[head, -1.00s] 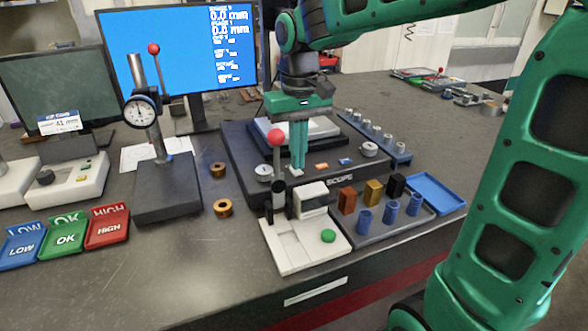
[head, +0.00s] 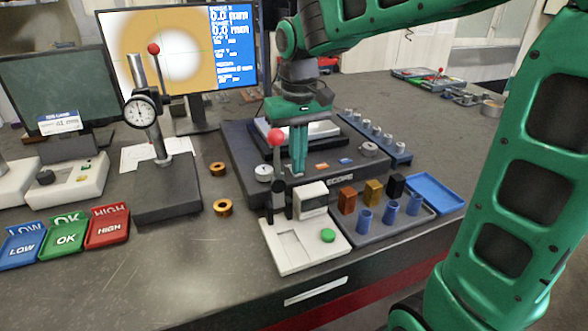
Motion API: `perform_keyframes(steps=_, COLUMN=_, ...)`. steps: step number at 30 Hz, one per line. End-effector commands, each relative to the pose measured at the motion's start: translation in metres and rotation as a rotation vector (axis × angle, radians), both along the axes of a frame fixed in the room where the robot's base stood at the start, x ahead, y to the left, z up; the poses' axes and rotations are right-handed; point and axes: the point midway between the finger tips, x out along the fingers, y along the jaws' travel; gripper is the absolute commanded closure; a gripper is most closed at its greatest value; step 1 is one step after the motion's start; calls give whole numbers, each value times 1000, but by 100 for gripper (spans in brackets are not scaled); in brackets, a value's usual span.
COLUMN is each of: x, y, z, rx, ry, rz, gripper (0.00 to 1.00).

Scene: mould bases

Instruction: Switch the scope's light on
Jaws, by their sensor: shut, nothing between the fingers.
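The scope (head: 240,172) is a dark base with "SCOPE" lettering on its front, a pale stage, round knobs, and small orange and blue buttons on its front ledge. My gripper (head: 299,170) points down with its green fingers together and empty. Its tips are at the front ledge, left of the orange button (head: 322,167); whether they touch it I cannot tell. They hide the spot where a small pale switch sat. The scope's monitor (head: 170,50) shows a bright white disc with an orange ring, beside readouts of 0.0 mm.
A white device with a red-knobbed lever (head: 276,136) and green button stands close in front of the gripper. A dial gauge stand (head: 165,190) is at left. Brass rings (head: 222,207), coloured blocks, blue cups and a blue tray (head: 435,193) lie around.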

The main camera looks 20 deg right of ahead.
Motion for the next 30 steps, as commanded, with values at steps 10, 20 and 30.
perform_keyframes(steps=10, x=0, y=0, z=18, rx=0, ry=0, rz=0, gripper=100)
perform_keyframes(steps=20, x=0, y=0, z=41, rx=0, ry=0, rz=0, gripper=100)
perform_keyframes(steps=30, x=0, y=0, z=64, rx=0, ry=1, rz=0, gripper=100)
